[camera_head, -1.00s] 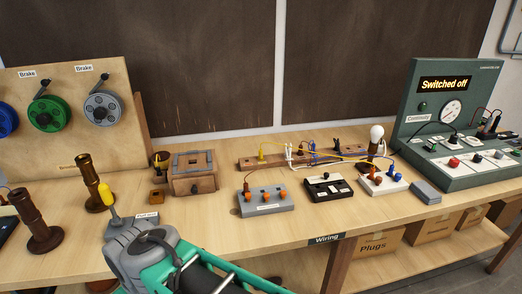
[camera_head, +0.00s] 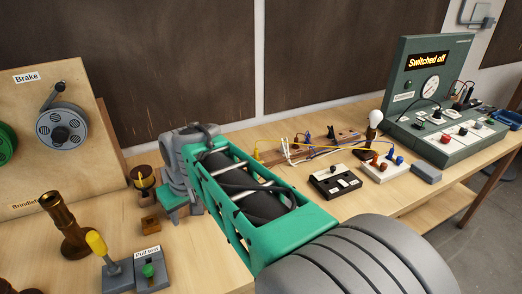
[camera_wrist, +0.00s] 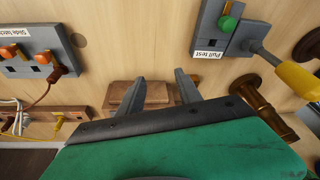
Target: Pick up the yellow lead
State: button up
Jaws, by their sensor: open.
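The yellow lead (camera_head: 257,153) has a yellow plug standing at the left end of the wooden terminal strip (camera_head: 278,153). Its thin wire runs right across the strip toward the white block near the lamp. In the wrist view, part of the yellow lead (camera_wrist: 57,125) shows at the lower left, by the wooden strip (camera_wrist: 72,112). My gripper (camera_wrist: 160,77) is open, with two grey fingers apart and nothing held. It is well to the side of the lead, over a small wooden box (camera_wrist: 122,92).
A grey block with orange knobs (camera_wrist: 30,62) lies left of my fingers in the wrist view. The pull test block (camera_head: 152,268) and brass posts (camera_head: 64,225) stand at the left. A black switch block (camera_head: 335,182), white block (camera_head: 384,170) and bulb (camera_head: 376,116) stand rightward.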

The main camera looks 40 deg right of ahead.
jog(key=w+d+r, duration=0.1)
jog(key=w+d, duration=0.2)
jog(key=d, duration=0.1)
jog(key=w+d+r+p, duration=0.1)
jog(key=w+d, duration=0.3)
jog(key=w+d+r+p, duration=0.1)
jog(key=w+d+r, duration=0.1)
jog(key=w+d, duration=0.1)
jog(key=shift+w+d, duration=0.15)
jog(key=shift+d, duration=0.7)
jog(key=w+d+p, duration=0.1)
jog(key=w+d, duration=0.2)
jog(key=d, duration=0.5)
jog(key=t+p, duration=0.1)
jog(key=p, duration=0.1)
send_near(256, 149)
jog(key=p+x, duration=0.2)
jog(key=x, duration=0.6)
jog(key=shift+f, duration=0.1)
jog(key=shift+w+f, duration=0.1)
jog(key=shift+f, duration=0.15)
grip_shut()
